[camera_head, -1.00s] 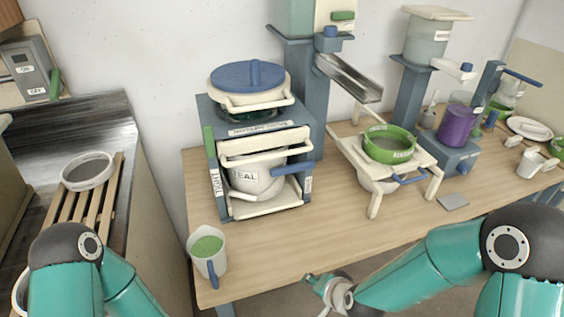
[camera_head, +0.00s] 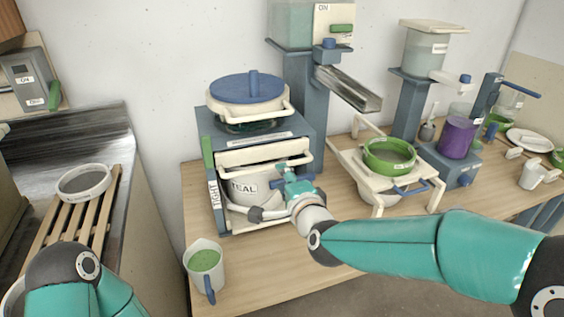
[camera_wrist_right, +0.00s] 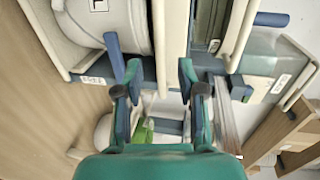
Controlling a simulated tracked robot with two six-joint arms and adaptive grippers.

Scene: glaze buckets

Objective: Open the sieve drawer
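The sieve drawer has a cream front (camera_head: 235,156) with a cream bar handle across it, above the bucket labelled TEAL (camera_head: 236,187) in the blue-grey cabinet. The drawer looks closed. My right gripper (camera_head: 276,190) is in front of the cabinet's right half, just below the drawer handle, and hides part of the bucket. In the right wrist view my right gripper (camera_wrist_right: 158,80) has its fingers apart with nothing held between them. The drawer's cream front (camera_wrist_right: 172,40) shows beyond the fingertips. My left gripper is outside the view; only its arm shows.
A blue-lidded pot (camera_head: 250,92) sits on the cabinet. A white jug of green glaze (camera_head: 205,265) stands at the table's front left. A green sieve (camera_head: 388,158) rests on a cream stand to the right. The table front between them is mostly clear.

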